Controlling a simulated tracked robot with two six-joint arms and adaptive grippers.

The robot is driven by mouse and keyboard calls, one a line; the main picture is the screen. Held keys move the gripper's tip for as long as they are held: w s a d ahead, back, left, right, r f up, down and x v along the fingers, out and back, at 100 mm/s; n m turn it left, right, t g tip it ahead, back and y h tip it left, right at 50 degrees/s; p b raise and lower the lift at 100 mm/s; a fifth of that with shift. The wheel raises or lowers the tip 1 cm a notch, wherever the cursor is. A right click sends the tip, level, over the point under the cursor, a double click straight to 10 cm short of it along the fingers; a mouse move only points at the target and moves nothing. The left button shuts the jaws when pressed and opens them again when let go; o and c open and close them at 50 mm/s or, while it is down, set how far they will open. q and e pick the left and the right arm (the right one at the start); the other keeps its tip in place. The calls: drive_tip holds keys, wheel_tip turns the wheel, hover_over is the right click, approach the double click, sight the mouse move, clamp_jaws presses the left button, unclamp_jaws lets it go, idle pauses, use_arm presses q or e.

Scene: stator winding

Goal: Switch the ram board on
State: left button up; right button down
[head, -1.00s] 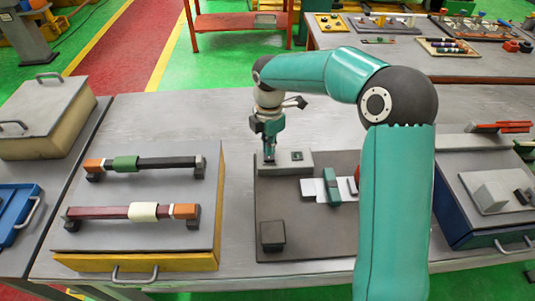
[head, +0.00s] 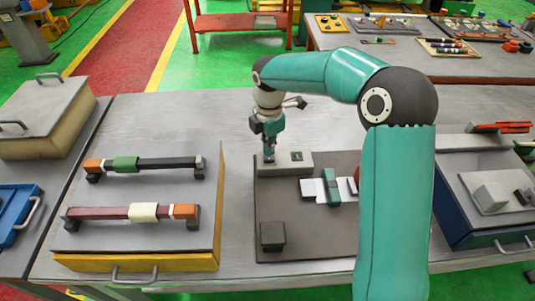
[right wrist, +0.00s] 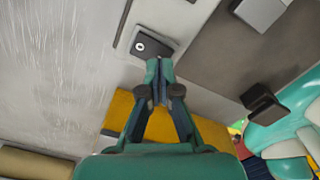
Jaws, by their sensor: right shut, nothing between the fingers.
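The ram board (head: 320,235) is a dark plate on the middle of the bench in the head view. A grey block (head: 285,168) stands along its far edge, with a small dark square (head: 297,156) on top. My right gripper (head: 268,157) points down at the left part of this block. In the right wrist view the gripper (right wrist: 160,64) is shut and empty. Its tips are close to a dark plate with a round white button (right wrist: 140,46); whether they touch is not clear. My left gripper is not in view.
On the board are a green piece (head: 331,187) across a white strip and a dark block (head: 272,235). A yellow case (head: 140,262) with two bars stands left. A blue case (head: 475,235) stands right. Bare bench lies behind the board.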

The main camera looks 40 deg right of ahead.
sight(268, 158)
drive_tip(key=shift+f+b, duration=0.85)
drive_tip(key=shift+f, duration=0.4)
idle(0.4)
drive_tip(key=shift+r, duration=0.2)
wheel_tip(268, 158, up, 7)
drive_tip(key=p, duration=0.6)
drive_tip(key=shift+f, duration=0.1)
idle(0.5)
